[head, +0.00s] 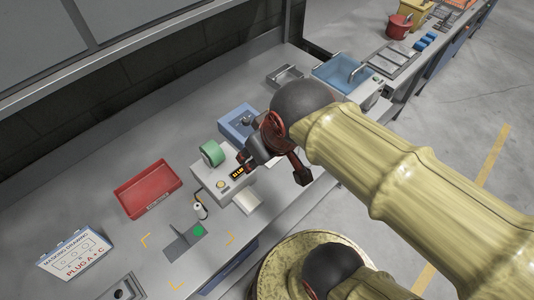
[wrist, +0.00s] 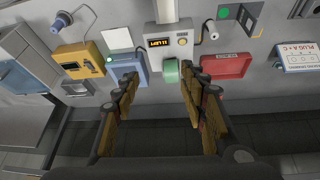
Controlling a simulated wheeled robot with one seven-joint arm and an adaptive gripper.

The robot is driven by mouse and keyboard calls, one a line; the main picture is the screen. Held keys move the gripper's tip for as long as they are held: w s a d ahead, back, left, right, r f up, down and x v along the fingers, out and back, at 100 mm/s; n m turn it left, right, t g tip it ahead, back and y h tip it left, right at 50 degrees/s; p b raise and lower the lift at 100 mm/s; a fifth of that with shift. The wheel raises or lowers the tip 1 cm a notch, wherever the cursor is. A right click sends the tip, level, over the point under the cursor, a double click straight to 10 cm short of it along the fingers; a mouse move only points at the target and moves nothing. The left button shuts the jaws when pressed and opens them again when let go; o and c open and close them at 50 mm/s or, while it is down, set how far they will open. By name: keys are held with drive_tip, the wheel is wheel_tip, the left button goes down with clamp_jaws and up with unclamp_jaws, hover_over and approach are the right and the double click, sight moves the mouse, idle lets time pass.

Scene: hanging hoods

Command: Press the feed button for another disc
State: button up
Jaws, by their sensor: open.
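A white feeder box (head: 211,187) stands on the grey bench, with a green roll (head: 212,153) at its back. A small lit display (head: 237,172) and a round pale button (head: 222,184) are on its top. The wrist view also shows the button (wrist: 182,41), beside the orange-lettered display (wrist: 159,43), and the green roll (wrist: 171,71). My gripper (head: 273,172) is open and empty, to the right of the button in the head view. In the wrist view its fingers (wrist: 158,92) spread apart below the feeder, touching nothing there.
A red tray (head: 148,190) and a masking drawing sign (head: 75,254) stand left of the feeder. A white cylinder (head: 201,211) with a cable stands close by. A blue tray (head: 236,121) and a yellow box (wrist: 80,60) are on the other side. Bench between red tray and plate is clear.

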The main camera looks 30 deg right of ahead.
drive_tip(key=shift+s+d+r+m, duration=0.2)
drive_tip(key=shift+s+d+m, duration=0.1)
drive_tip(key=shift+s+m, duration=0.15)
drive_tip(key=shift+s+d+r+m, duration=0.25)
drive_tip(key=shift+s+m, duration=0.1)
drive_tip(key=shift+s, duration=0.1)
clamp_jaws()
idle(1.2)
